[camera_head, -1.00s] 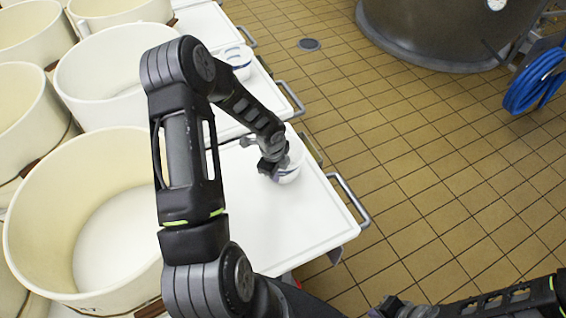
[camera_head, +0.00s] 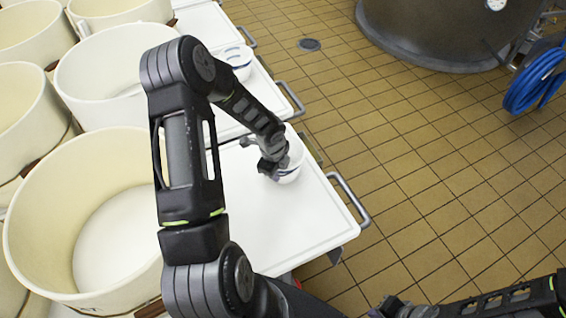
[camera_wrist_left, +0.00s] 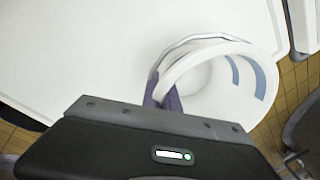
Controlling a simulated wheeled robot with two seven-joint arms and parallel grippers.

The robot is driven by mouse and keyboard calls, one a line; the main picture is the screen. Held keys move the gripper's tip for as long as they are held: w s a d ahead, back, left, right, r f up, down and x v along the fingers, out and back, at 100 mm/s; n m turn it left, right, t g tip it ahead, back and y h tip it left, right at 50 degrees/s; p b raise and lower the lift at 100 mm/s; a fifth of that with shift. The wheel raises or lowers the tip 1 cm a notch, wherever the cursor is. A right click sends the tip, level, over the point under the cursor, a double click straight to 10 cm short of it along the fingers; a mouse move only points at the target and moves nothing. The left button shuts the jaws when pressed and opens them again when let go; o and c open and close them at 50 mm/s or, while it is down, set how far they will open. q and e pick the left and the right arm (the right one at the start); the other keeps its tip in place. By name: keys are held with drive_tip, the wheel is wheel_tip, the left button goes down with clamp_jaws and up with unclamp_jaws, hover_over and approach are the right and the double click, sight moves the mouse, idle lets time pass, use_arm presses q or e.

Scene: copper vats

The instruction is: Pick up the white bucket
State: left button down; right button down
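A small white bucket (camera_head: 293,158) with blue marks sits near the right edge of the white board in the head view. My left gripper (camera_head: 262,157) is at its left side, covering part of it. In the left wrist view, the bucket (camera_wrist_left: 222,106) shows its open mouth, with a thin grey handle along its rim. My left fingers (camera_wrist_left: 163,92) are close together with the near part of the bucket's rim between them, and look shut on it. My right gripper (camera_head: 398,307) is at the bottom edge of the head view, partly cut off; its fingers are unclear.
Another small white bucket (camera_head: 238,60) stands on the board farther back. Large cream tubs (camera_head: 40,180) fill the left side. The white board (camera_head: 310,215) has metal handles along its right edge. The tiled floor (camera_head: 420,150) is open to the right, with a copper vat (camera_head: 430,25) behind.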

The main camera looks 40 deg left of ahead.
idle(0.5)
use_arm(q)
wheel_tip(320, 180, up, 10)
drive_tip(key=shift+r+p, duration=0.1)
drive_tip(key=shift+p, duration=0.45)
idle(0.8)
